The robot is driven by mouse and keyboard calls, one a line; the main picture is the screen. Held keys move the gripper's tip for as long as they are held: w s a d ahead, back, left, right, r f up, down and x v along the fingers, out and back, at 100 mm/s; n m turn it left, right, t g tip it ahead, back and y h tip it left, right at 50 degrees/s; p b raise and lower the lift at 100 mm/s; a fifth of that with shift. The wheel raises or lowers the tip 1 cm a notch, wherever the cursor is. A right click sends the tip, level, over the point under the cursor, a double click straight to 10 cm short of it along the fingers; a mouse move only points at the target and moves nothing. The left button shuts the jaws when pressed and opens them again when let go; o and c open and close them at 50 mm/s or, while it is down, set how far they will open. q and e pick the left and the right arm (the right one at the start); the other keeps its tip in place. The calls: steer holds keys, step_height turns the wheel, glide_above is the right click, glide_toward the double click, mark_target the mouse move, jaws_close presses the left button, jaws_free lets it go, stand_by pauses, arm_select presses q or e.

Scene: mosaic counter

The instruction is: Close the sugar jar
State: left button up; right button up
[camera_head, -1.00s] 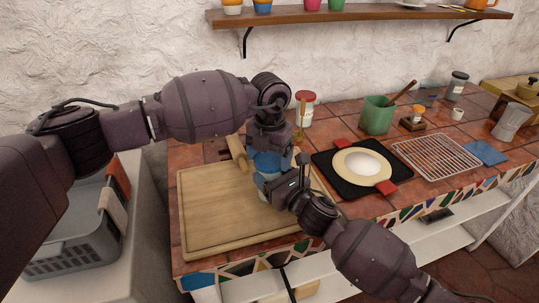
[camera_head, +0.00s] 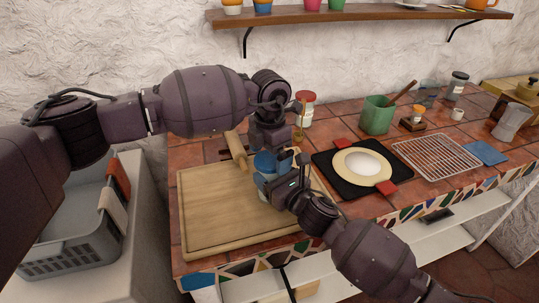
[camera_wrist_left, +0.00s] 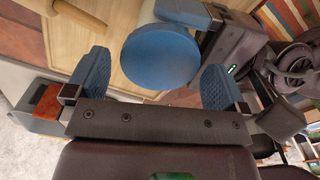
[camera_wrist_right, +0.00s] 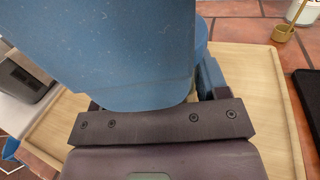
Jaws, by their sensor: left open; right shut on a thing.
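The sugar jar's round blue lid (camera_head: 264,161) shows at the right part of the cutting board, partly hidden by my grippers. In the left wrist view the lid (camera_wrist_left: 160,55) lies flat-topped between and beyond the spread blue fingers, with gaps on both sides. My left gripper (camera_wrist_left: 155,72) is open, just above the lid. My right gripper (camera_head: 268,182) is shut on the jar from the front right. In the right wrist view a large blue surface (camera_wrist_right: 115,50) fills the upper left and hides the grip. How the lid sits on the jar is hidden.
The wooden cutting board (camera_head: 215,222) is mostly clear, with a rolling pin (camera_head: 236,150) at its back. A red-lidded jar (camera_head: 305,108) stands behind. A black mat with a pale round plate (camera_head: 345,165), a green pot (camera_head: 377,115) and a wire rack (camera_head: 436,157) lie right.

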arm_select(q)
steer(key=shift+r, duration=1.95)
step_height(320, 180, up, 4)
steer(key=shift+f, duration=0.2)
steer(key=shift+n, duration=0.3)
steer(key=shift+f, duration=4.05)
steer(key=shift+c, duration=0.5)
